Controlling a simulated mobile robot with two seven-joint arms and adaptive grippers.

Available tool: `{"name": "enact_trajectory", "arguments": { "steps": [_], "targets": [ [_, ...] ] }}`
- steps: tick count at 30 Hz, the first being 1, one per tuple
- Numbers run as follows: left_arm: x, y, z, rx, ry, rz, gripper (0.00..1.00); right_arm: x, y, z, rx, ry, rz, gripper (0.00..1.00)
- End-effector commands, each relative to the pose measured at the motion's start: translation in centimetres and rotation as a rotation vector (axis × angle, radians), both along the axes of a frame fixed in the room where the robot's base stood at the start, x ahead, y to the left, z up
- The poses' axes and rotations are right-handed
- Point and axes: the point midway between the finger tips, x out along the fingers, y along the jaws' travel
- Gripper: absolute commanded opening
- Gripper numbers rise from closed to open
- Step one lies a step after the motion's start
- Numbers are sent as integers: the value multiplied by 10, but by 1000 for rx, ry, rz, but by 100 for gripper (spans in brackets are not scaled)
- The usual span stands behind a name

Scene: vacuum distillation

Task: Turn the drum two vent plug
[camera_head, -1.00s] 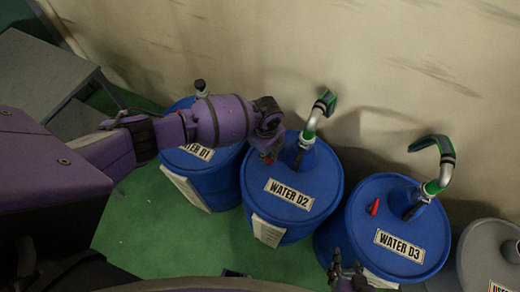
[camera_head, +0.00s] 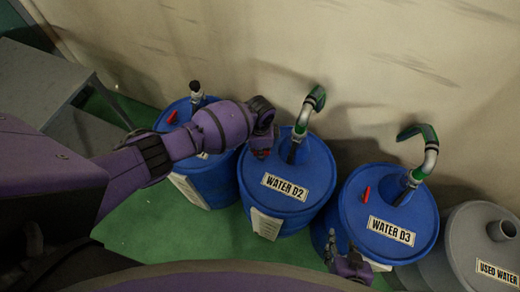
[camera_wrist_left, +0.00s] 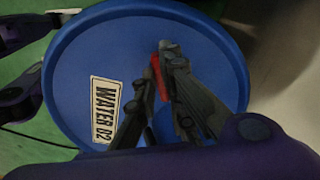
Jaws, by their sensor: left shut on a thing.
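The drum labelled WATER D2 (camera_head: 310,185) stands upright in the middle of the head view, and its blue lid (camera_wrist_left: 90,55) fills much of the left wrist view. My left gripper (camera_head: 262,152) is over the left part of that lid. It is shut on the red vent plug (camera_wrist_left: 158,75), which shows between the fingers in the left wrist view and is partly hidden by them. My right gripper (camera_head: 345,262) is low in the head view, in front of the WATER D3 drum (camera_head: 405,240); its finger opening is unclear.
A bent pipe (camera_head: 304,115) with green and silver parts rises from the D2 lid close to my left gripper. Drum D1 (camera_head: 210,185) stands left, mostly behind my arm. A grey USED WATER drum (camera_head: 470,235) stands right. The wall is close behind; green floor (camera_head: 150,225) lies in front.

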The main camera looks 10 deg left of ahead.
Motion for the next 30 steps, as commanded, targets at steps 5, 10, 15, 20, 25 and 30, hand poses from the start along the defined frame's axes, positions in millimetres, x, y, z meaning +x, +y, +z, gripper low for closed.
{"name": "enact_trajectory", "arguments": {
  "steps": [5, 10, 15, 20, 25, 30],
  "targets": [
    [5, 4, 5, 6, -10, 36, 0, 0, 0, 3, 1, -3, -1, 40],
    [5, 4, 4, 7, -9, 45, 0, 1, 1, 3, 2, -4, 0, 40],
    [5, 4, 4, 8, -8, 45, 0, 2, 1, 4, 2, -5, -1, 40],
    [5, 4, 4, 8, -8, 44, 16, 6, 2, 5, 3, -11, 0, 40],
    [3, 3, 3, 5, -6, 43, 28, 10, 3, 6, 5, -19, 1, 40],
    [1, 2, 1, 3, -3, 42, 28, 10, 4, 6, 6, -18, 0, 40]
  ]
}}
